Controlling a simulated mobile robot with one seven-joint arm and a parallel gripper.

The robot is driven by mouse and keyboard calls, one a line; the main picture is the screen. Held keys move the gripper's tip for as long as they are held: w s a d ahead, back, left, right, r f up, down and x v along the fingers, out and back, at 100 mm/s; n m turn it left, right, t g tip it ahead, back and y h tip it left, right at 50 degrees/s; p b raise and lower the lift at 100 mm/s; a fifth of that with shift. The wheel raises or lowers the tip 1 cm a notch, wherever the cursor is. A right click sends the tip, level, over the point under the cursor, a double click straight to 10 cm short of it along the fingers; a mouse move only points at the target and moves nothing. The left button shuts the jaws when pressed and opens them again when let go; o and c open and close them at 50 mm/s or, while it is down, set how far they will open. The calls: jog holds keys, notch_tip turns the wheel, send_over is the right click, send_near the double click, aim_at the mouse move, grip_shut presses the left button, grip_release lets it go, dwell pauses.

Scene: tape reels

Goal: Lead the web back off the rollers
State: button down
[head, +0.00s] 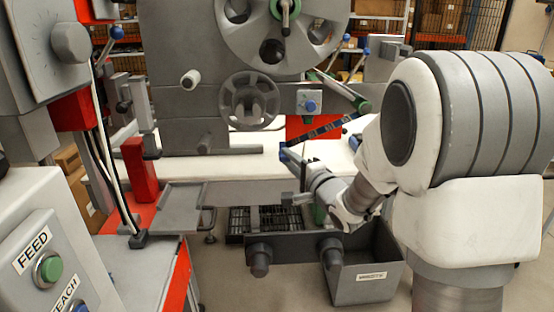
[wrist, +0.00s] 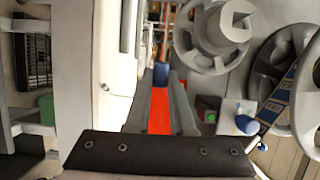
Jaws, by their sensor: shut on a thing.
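The web (head: 322,130), a dark blue patterned strip, runs from near a green-ended roller (head: 362,106) down left to my gripper (head: 290,155). My gripper is shut on a small blue piece at the web's lower end. In the wrist view a blue piece (wrist: 160,72) shows at the tips of my two grey fingers. A blue and yellow strip of web (wrist: 277,98) crosses a grey wheel there at the right. The large reel (head: 232,45) and a smaller spoked wheel (head: 250,101) are on the grey machine. How the web meets the roller is unclear.
A grey waste bin (head: 366,290) stands below my arm, beside a dark grate (head: 265,220). The white bench (head: 215,168) lies left of my gripper. A control box with a green FEED button (head: 50,269) and a red post (head: 140,170) stand at the left.

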jog(key=d+r+p, duration=0.4)
jog(key=d+p, duration=0.3)
jog(key=d, duration=0.5)
jog(key=d+r+p, duration=0.4)
jog(key=d+p, duration=0.4)
jog(key=d, duration=0.5)
jog(key=a+r+p, duration=0.4)
jog(key=r+p, duration=0.7)
jog(key=p, duration=0.2)
jog(key=shift+a+r, duration=0.35)
jog(key=shift+a, duration=0.05)
jog(key=shift+r+p, duration=0.15)
jog(key=shift+p, duration=0.9)
